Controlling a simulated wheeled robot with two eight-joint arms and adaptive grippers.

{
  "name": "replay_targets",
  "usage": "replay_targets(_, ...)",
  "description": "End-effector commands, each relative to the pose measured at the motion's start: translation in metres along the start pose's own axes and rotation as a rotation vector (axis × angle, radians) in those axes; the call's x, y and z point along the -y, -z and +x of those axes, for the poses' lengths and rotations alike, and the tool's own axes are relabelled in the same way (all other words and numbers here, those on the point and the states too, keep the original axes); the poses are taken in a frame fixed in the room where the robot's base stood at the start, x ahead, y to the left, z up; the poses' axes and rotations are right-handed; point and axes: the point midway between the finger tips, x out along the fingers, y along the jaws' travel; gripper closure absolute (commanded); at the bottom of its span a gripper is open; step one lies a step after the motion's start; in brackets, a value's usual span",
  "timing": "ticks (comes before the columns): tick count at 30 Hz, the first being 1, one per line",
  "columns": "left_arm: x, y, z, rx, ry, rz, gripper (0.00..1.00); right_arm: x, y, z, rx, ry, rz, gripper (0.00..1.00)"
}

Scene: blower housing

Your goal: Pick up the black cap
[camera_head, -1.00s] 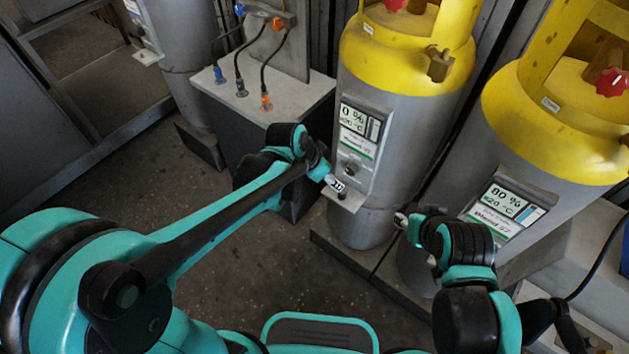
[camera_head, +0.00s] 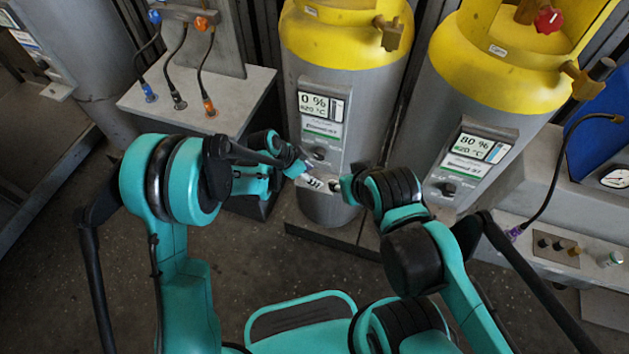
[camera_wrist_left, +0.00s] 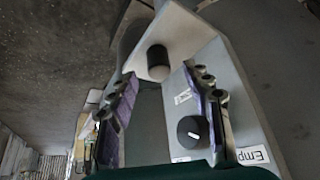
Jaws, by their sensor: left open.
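The black cap (camera_wrist_left: 157,62) is a short dark cylinder on the small grey shelf (camera_wrist_left: 178,40) of the tank with the 0 % display, seen in the left wrist view. My left gripper (camera_wrist_left: 160,82) is open, its two purple-padded fingers on either side of the view, with the cap beyond the gap between the tips and apart from them. In the head view the left gripper (camera_head: 306,169) is at the tank's front, by the shelf (camera_head: 345,212). I cannot make out the cap there. My right gripper (camera_head: 338,182) is close to the right of it, small and partly hidden by its own wrist.
A black knob (camera_wrist_left: 188,132) sits on the panel near the left gripper. The 0 % tank (camera_head: 312,62) and the 80 % tank (camera_head: 485,95) stand side by side. A block with cables (camera_head: 240,92) is at left; a bench with small fittings (camera_head: 600,225) is at right.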

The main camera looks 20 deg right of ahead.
Motion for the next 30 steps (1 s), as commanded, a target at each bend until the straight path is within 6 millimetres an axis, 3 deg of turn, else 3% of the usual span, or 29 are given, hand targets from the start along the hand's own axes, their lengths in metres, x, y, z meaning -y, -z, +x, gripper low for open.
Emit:
replay_targets(1,-0.001,-0.002,0.013,0.0,0.0,0.002,0.5,0.0,-0.006,0.008,0.0,0.0,0.0,0.6)
replay_targets(4,-0.001,-0.002,0.027,0.0,0.0,0.001,0.5,0.0,-0.009,0.012,0.0,0.0,0.0,0.6)
replay_targets(12,-0.001,0.0,0.029,0.0,0.0,-0.001,0.5,0.0,-0.008,0.011,0.0,0.0,0.0,0.6)
replay_targets(17,-0.001,0.0,0.029,0.0,0.0,-0.001,0.93,0.0,-0.008,0.011,0.0,0.0,0.0,0.6)
replay_targets(30,-0.001,0.001,0.027,0.0,0.0,-0.001,0.95,0.0,-0.007,0.01,0.0,0.0,0.0,0.6)
